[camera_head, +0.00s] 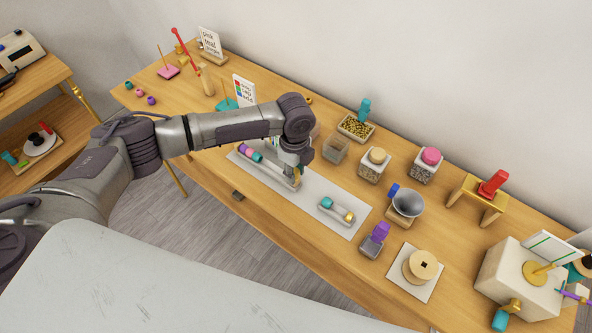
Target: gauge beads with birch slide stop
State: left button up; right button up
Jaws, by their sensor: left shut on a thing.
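A long narrow bead gauge (270,171) lies on the grey mat (317,213) on the table. Teal, pink and purple beads (250,153) sit in a row at its left end. My left gripper (291,173) points down at the gauge's right end. It is shut on a small tan piece (297,177), which looks like the birch slide stop and is mostly hidden by the fingers. The piece is to the right of the beads, with a gap between. Whether it touches the gauge's floor cannot be told. My right gripper is not in view.
Behind stand a tray of gold beads (355,128) and jars (375,165). A funnel (407,203) and a wooden spool (421,266) stand at the right.

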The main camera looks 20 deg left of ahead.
pick_arm(q)
jog(key=shift+w+a, duration=0.25)
jog(key=shift+a, duration=0.45)
jog(key=shift+w+a, duration=0.25)
jog(key=shift+a, duration=0.4)
jog(key=shift+w+a, duration=0.3)
jog(key=shift+a, duration=0.55)
jog(key=shift+w+a, duration=0.35)
jog(key=shift+a, duration=0.55)
jog(key=shift+w+a, duration=0.3)
jog(key=shift+a, duration=0.55)
jog(key=shift+w+a, duration=0.1)
jog(key=shift+a, duration=0.2)
jog(key=shift+w+a, duration=0.25)
jog(key=shift+a, duration=0.4)
jog(key=shift+w+a, duration=0.2)
jog(key=shift+a, duration=0.4)
dwell(0.6)
jog(key=o, duration=0.9)
